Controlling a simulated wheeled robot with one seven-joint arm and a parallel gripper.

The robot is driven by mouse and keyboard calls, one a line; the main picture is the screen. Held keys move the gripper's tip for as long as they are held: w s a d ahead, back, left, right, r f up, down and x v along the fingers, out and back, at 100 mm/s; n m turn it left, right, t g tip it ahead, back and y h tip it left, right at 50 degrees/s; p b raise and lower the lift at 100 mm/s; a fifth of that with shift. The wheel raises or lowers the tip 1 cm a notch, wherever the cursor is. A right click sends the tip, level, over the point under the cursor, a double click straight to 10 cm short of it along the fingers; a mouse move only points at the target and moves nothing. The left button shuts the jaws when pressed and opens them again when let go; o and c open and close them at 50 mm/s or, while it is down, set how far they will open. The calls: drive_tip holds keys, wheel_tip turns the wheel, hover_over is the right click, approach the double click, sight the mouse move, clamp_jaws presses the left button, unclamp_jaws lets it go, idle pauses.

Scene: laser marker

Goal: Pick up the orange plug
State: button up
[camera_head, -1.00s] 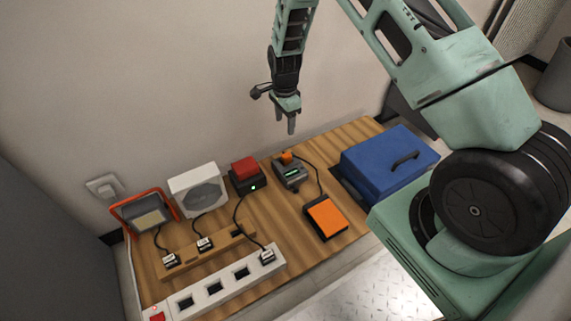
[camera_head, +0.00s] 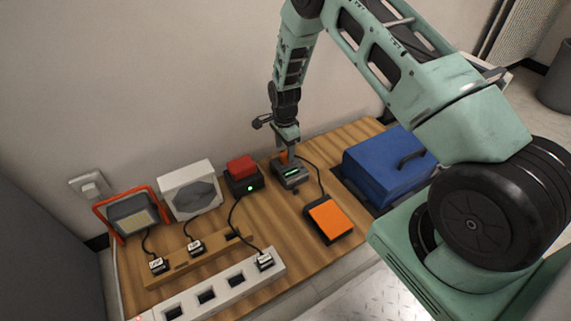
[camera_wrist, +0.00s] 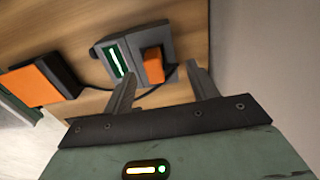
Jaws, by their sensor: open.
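The orange plug (camera_head: 284,158) stands in a small grey device (camera_head: 291,175) with a green-lit display, near the wall at the back of the wooden table. The wrist view shows the orange plug (camera_wrist: 154,66) upright on the grey device (camera_wrist: 126,48). My gripper (camera_head: 288,153) is low over the plug, pointing down. In the wrist view my gripper (camera_wrist: 161,76) is open, with one finger on each side of the plug in the picture. I cannot tell whether the fingers touch it.
An orange-topped pedal (camera_head: 329,220) and a blue box (camera_head: 380,160) are to the right. A red-topped black box (camera_head: 243,178), a white fan-like box (camera_head: 178,187) and a work lamp (camera_head: 132,213) stand left. A white power strip (camera_head: 222,287) lies in front.

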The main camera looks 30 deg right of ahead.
sight(284, 153)
drive_tip(key=shift+f, duration=0.75)
drive_tip(key=shift+r, duration=0.1)
drive_tip(key=c, duration=1.2)
wheel_tip(284, 153, up, 10)
drive_tip(key=p, duration=0.5)
drive_tip(key=shift+r+p, duration=0.1)
drive_tip(key=shift+p, duration=0.45)
drive_tip(key=shift+s+a+p, duration=1)
drive_tip(key=shift+s+a, duration=0.3)
drive_tip(key=shift+a, duration=0.9)
drive_tip(key=shift+s+a+p, duration=1)
drive_tip(key=shift+s+a, duration=0.3)
drive_tip(key=shift+a, duration=0.95)
drive_tip(key=shift+s+a+p, duration=1)
drive_tip(key=shift+s+a, duration=0.3)
drive_tip(key=shift+a, duration=0.9)
